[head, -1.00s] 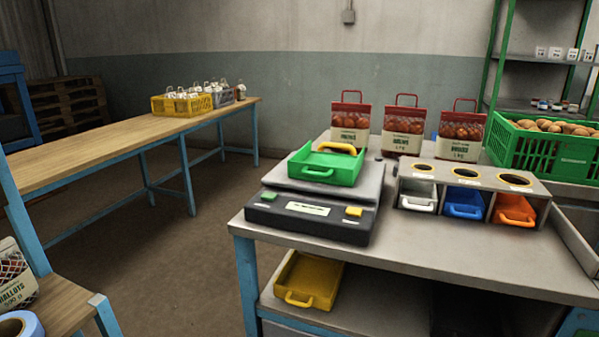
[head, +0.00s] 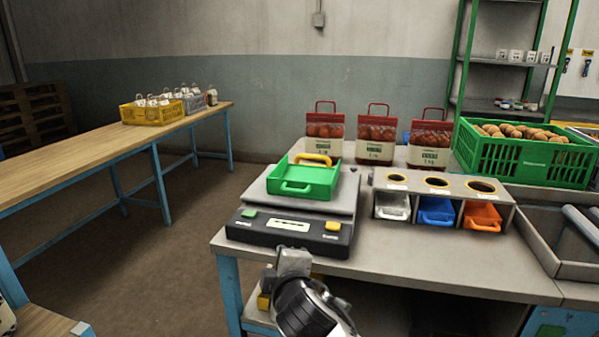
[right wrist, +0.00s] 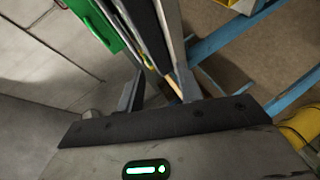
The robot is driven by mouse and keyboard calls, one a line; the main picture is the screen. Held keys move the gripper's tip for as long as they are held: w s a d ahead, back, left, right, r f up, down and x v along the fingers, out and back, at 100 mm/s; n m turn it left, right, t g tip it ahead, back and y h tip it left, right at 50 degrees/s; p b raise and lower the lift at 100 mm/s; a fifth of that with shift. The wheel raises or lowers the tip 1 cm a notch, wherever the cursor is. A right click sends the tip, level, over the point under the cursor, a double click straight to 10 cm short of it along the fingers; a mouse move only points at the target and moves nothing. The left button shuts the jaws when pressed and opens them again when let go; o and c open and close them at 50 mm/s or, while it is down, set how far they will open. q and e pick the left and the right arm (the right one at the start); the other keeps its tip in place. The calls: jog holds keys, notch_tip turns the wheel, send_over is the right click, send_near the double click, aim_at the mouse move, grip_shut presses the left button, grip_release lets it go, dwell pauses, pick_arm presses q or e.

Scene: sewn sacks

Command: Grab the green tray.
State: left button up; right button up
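The green tray (head: 309,189) sits on the grey platform of a black-based scale (head: 262,232), near the table's left edge. It has a green front handle and a yellow handle (head: 314,158) at its back. My right gripper (head: 292,260) is at the bottom centre of the head view, in front of the scale and apart from the tray. In the right wrist view, part of the green tray (right wrist: 92,18) shows at the top left. The right gripper's fingers (right wrist: 160,92) look apart there, with nothing held between them. My left gripper is not in view.
Red-topped sacks (head: 375,135) stand behind the scale. A holder (head: 440,187) with white, blue and orange scoops is to the right, beside a green crate (head: 490,155) of potatoes. A long wooden table (head: 90,150) stands left, with open floor between.

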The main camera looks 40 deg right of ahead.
jog(key=w+d+r+h, duration=0.2)
jog(key=d+r+h, duration=0.15)
jog(key=r, duration=0.55)
jog(key=p, duration=0.1)
send_near(292, 191)
jog(key=shift+w+d, duration=0.7)
jog(key=shift+w, duration=0.15)
jog(key=shift+f+p+x, duration=0.1)
jog(key=shift+p+x, duration=0.1)
jog(key=shift+x, duration=1.3)
jog(key=shift+f+p+x, duration=0.15)
jog(key=shift+x, duration=1.35)
jog(key=shift+a, duration=0.15)
